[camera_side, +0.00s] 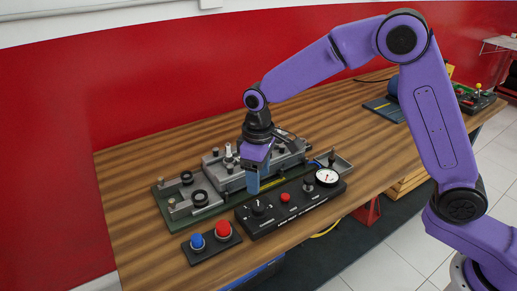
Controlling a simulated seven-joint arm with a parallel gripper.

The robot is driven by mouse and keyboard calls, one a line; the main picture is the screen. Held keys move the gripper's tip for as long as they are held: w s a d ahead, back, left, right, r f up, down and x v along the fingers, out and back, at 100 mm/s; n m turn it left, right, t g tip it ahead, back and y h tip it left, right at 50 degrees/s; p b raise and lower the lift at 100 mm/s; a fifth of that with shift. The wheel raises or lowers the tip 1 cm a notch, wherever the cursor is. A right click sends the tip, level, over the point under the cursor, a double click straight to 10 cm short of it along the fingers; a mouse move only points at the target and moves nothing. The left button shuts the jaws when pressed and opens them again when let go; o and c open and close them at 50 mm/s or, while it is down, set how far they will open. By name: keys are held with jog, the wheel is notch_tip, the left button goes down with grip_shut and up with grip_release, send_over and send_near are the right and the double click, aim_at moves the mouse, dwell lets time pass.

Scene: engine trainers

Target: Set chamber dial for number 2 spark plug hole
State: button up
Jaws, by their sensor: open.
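A black control panel (290,213) lies along the front of the bench. It carries a black knob (258,207) at its left end, a red button (285,197) and a second black knob (308,185). A round white-faced gauge (327,176) stands at its right end. I cannot read the labels or which knob is the chamber dial. Behind the panel is a grey engine head (228,176) on a green base. My gripper (257,182) points down between the head and the panel, above and behind the left knob. It hides part of the head; individual plug holes are not clear.
A small black box with a blue button (196,242) and a red button (223,229) sits at front left. A metal tray (335,163) is right of the head. Other trainer gear (470,97) is at the far right. The bench's left end (135,175) is clear.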

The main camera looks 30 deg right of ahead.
notch_tip(320, 180, up, 8)
jog(key=shift+f, duration=0.15)
jog(key=shift+s, duration=0.1)
dwell(0.5)
jog(key=s+d+n, duration=0.1)
jog(key=s+d, duration=0.5)
jog(key=s, duration=0.4)
jog(key=s+d+f+n, duration=0.1)
jog(key=s+d, duration=0.4)
jog(key=s, duration=0.5)
jog(key=s+d+f+n, duration=0.1)
jog(key=s+d+n, duration=0.2)
jog(key=s+d, duration=0.3)
jog(key=s, duration=0.4)
jog(key=shift+s+d+f, duration=0.15)
jog(key=shift+d, duration=0.2)
